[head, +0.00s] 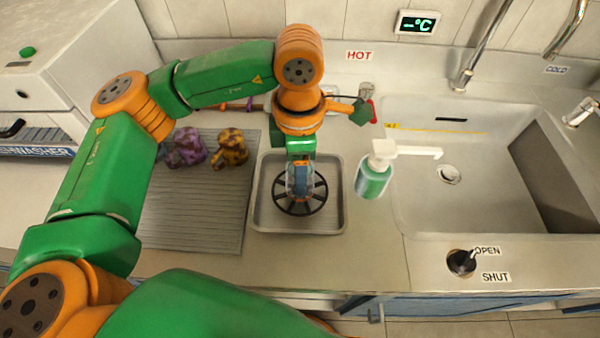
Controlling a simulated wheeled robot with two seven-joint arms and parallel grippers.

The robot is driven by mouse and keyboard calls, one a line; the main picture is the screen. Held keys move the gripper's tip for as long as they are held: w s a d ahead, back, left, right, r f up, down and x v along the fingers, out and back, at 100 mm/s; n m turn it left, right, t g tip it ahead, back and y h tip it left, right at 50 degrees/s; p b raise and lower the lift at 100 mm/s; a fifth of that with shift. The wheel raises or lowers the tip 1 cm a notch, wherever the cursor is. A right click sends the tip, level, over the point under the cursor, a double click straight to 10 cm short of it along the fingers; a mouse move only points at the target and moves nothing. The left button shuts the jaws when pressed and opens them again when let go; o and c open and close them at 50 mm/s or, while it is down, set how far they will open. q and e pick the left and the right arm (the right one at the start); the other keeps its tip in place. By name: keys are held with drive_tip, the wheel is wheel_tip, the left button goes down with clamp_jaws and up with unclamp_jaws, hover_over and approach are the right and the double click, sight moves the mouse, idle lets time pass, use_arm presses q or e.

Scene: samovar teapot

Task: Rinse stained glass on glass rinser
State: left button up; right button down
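The glass rinser (279,204) is a dark, spoked round grate in a grey rectangular tray (334,218) left of the sink. A clear glass (313,184) is directly above the grate. My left gripper (301,184) points straight down from above, with its fingers at the glass and appearing closed on it. The fingers hide much of the glass. I cannot tell whether its rim touches the grate, and no stain can be made out clearly. My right gripper is not in view.
A green soap bottle (372,180) stands at right, beside the sink (425,205). An OPEN/SHUT knob (461,262) is at front right.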

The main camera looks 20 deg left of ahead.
use_arm(q)
drive_tip(key=shift+r, duration=0.3)
idle(0.9)
drive_tip(key=o, duration=0.5)
drive_tip(key=c, duration=0.4)
drive_tip(key=shift+o, duration=0.2)
drive_tip(key=shift+r+p, duration=1)
drive_tip(key=shift+r, duration=0.5)
drive_tip(key=shift+r, duration=0.1)
drive_tip(key=shift+r+p, duration=1.65)
drive_tip(key=shift+r, duration=0.6)
drive_tip(key=shift+f, duration=0.1)
